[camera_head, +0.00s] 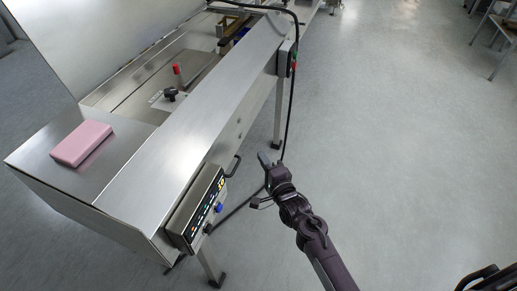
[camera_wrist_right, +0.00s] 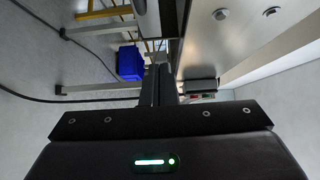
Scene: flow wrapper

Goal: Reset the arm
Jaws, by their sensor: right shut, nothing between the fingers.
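My right gripper (camera_head: 265,160) hangs over the floor just right of the flow wrapper's (camera_head: 170,165) long steel side in the head view. Its arm reaches up from the bottom of the picture. In the right wrist view the two dark fingers (camera_wrist_right: 159,85) lie together with nothing between them, so the gripper is shut and empty. It appears apart from the machine. My left gripper does not show in either view.
A control box (camera_head: 197,207) with lit buttons and a blue knob sits on the machine's side, left of my gripper. A pink block (camera_head: 82,143) lies on the steel top. A black cable (camera_head: 291,100) hangs nearby. Open floor (camera_head: 400,130) extends right. A blue object (camera_wrist_right: 130,63) shows in the wrist view.

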